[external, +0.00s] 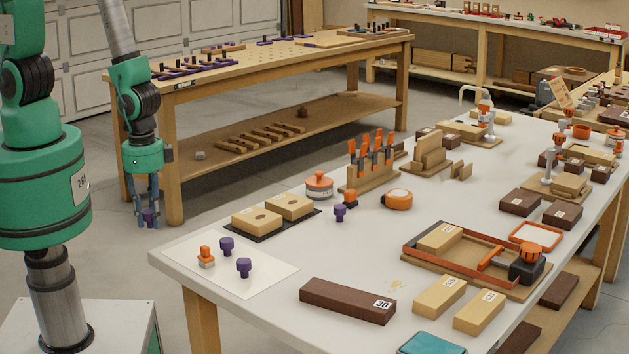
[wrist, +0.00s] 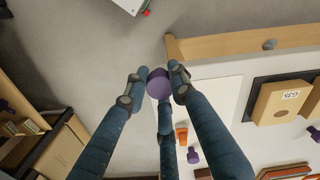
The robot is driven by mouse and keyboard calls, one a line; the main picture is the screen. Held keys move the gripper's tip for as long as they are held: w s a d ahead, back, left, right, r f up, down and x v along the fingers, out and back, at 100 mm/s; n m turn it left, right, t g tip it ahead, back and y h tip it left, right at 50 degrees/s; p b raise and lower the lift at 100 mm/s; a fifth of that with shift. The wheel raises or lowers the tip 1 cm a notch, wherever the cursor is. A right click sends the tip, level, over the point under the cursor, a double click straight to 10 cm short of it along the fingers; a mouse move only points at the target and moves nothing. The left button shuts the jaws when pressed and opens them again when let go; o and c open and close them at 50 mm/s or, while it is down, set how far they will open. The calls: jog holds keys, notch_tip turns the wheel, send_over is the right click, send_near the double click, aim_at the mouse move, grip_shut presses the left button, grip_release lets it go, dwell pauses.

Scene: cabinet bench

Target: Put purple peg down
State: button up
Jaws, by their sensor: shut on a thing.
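My gripper (external: 148,212) hangs left of the white bench, clear of its edge. It is shut on a purple peg (external: 148,217), which shows between the fingertips in the wrist view (wrist: 159,83). On the bench's near left corner, a white sheet (external: 264,281) carries two other purple pegs, one at the back (external: 226,246) and one in front (external: 244,267). Another purple peg (external: 340,212) stands on the bare bench top behind the sheet. An orange and grey piece (external: 206,257) stands at the sheet's left; its orange part shows in the wrist view (wrist: 181,135).
A dark mat (external: 271,230) with two wooden blocks lies behind the sheet. A dark long block (external: 347,301) and an orange-edged tray (external: 408,253) lie to the right. A wooden workbench (external: 266,65) stands behind my arm. The sheet's front right part is bare.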

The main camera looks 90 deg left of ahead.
send_over(187, 253)
jog(key=shift+f+b, duration=0.45)
jog(key=shift+f, duration=0.1)
jog(key=shift+f+b, duration=0.4)
jog(key=shift+f, duration=1.25)
jog(key=shift+f, duration=0.2)
jog(key=o, duration=0.9)
jog(key=shift+r, duration=0.1)
notch_tip(187, 253, up, 12)
jog(key=p, duration=0.2)
